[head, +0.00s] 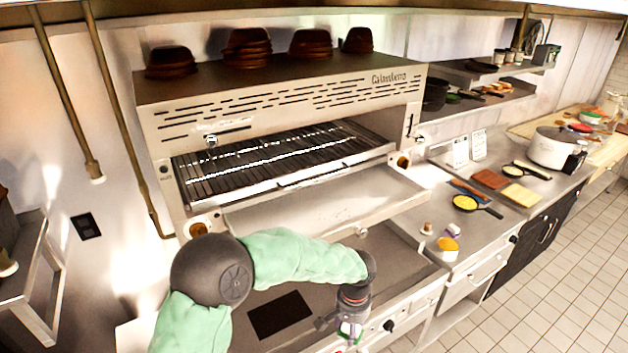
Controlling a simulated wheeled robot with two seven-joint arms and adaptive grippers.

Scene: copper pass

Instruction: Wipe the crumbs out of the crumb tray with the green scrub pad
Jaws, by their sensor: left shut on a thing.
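My left arm comes in from the lower left, and my left gripper (347,322) is low in the middle, over the front of the steel counter. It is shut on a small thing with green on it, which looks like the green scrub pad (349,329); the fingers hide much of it. A wide, flat steel tray (340,203), which looks like the crumb tray, sticks out below the grill rack. The gripper is in front of and below this tray, apart from it. Crumbs are too small to make out. My right gripper is not in view.
The steel grill oven (290,97) stands behind, with stacked brown bowls (247,48) on top. A dark rectangle (280,314) lies on the counter left of the gripper. At right are a small yellow-filled pan (466,203), a white pot (553,148) and several small items.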

